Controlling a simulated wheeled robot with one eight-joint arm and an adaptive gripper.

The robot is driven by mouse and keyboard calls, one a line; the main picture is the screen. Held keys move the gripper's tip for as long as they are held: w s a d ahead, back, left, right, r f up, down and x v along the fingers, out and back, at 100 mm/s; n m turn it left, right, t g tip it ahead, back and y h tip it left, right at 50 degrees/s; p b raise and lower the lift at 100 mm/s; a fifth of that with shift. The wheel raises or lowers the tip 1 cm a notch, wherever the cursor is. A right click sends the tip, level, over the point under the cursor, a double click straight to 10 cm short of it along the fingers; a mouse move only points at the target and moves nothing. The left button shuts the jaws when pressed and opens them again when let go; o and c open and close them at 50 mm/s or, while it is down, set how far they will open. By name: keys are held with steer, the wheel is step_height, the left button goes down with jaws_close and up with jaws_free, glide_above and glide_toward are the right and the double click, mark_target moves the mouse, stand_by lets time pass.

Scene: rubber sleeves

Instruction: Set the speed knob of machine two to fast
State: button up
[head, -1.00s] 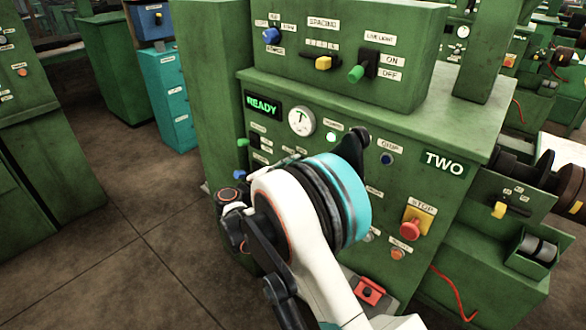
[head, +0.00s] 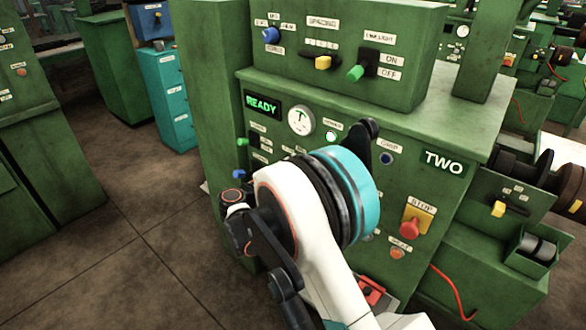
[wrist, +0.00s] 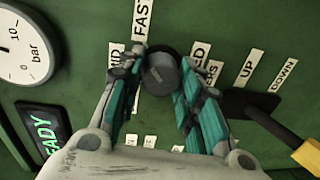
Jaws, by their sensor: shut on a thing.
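Machine two (head: 215,90) is the green machine with a "TWO" plate (head: 444,163) in the head view. In the wrist view my gripper (wrist: 162,78) has its teal-lined fingers on either side of a round dark grey knob (wrist: 161,72) and is shut on it. A "FAST" label (wrist: 143,18) stands above the knob, a "MID" label (wrist: 116,57) to its left and a partly covered label ending in "ED" (wrist: 199,56) to its right. I cannot tell where the knob's pointer faces. In the head view my arm hides the knob and the fingertips.
The wrist view shows a pressure gauge (wrist: 24,45), a "READY" display (wrist: 42,135) and a yellow-tipped lever (wrist: 268,122) by "UP" and "DOWN" labels, close to the fingers. In the head view a red stop button (head: 412,227) sits right of my arm. The floor at left is clear.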

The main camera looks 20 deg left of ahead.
steer(key=shift+m, duration=0.4)
steer(key=o, duration=1.1)
steer(key=shift+s, duration=0.1)
steer(key=v, duration=1.2)
steer(key=shift+d, duration=0.15)
